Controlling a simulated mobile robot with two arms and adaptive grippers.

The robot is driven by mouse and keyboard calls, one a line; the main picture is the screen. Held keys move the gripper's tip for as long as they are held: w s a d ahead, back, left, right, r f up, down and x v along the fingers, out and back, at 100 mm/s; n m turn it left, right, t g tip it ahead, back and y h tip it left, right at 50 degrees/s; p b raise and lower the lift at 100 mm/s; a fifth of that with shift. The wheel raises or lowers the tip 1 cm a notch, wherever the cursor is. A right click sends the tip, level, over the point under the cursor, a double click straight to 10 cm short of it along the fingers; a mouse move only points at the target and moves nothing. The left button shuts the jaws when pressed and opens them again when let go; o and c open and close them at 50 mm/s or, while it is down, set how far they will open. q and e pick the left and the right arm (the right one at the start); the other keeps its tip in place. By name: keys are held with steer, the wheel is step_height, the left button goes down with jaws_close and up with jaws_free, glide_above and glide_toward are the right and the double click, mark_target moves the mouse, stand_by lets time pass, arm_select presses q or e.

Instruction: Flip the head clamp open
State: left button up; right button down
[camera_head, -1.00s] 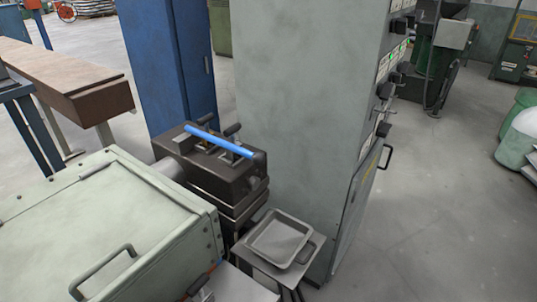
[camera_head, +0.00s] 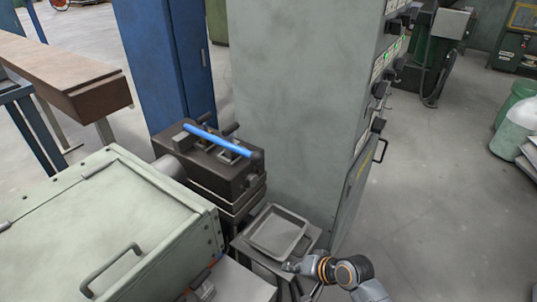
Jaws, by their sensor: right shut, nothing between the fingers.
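The head clamp appears to be the dark block (camera_head: 208,162) on the dark stand in the middle, with a long bright blue bar (camera_head: 217,139) lying slantwise across its top. Small dark knobs and brackets stand up by the bar. Whether the clamp is open or closed is too small to tell. My right gripper (camera_head: 290,268) comes in from the bottom right, low beside the tray, well below and to the right of the block. It is shut and empty. My left gripper is not in view.
A grey metal tray (camera_head: 278,233) sits on a small stand in front of a tall grey cabinet (camera_head: 295,110). A pale green machine with a handle (camera_head: 112,268) fills the lower left. A blue cabinet (camera_head: 160,60) stands behind.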

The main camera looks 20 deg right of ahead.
steer(key=w+d+r+m+t+y, duration=0.1)
steer(key=w+d+r+m+t, duration=0.1)
steer(key=w+r, duration=0.3)
steer(key=w+d+r+m+t+y, duration=0.1)
steer(key=w+d+r+m+t, duration=0.1)
steer(key=w+r+m, duration=0.3)
steer(key=w+d+r+m+t+y, duration=0.1)
steer(key=w+d+r+m+t, duration=0.2)
steer(key=r, duration=0.9)
steer(key=w, duration=0.2)
steer(key=shift+w+d+m, duration=0.3)
steer(key=shift+w+d, duration=0.1)
steer(key=shift+a, duration=0.1)
steer(key=w+a+p, duration=0.4)
steer(key=w+a, duration=0.2)
steer(key=a, duration=0.1)
steer(key=shift+a, duration=0.15)
